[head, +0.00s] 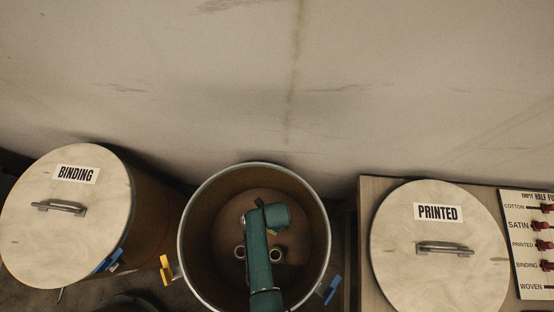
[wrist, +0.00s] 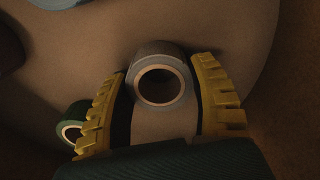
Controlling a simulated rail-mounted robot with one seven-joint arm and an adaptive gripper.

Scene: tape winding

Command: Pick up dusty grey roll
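A grey roll (wrist: 163,52) with a tan core lies in the wrist view, its open end facing the camera. My gripper (wrist: 162,70) has its two yellow ribbed fingers spread, one on each side of this roll, with a narrow gap seeming to show at each side. A dark green roll (wrist: 66,127) lies just outside the left finger, partly hidden by it.
Part of a bluish-grey roll (wrist: 58,3) shows at the top left of the wrist view. The drum wall surrounds my arm. Lidded drums marked BINDING (head: 75,225) and PRINTED (head: 437,275) stand either side. A labelled board with red pegs (head: 525,245) is far right.

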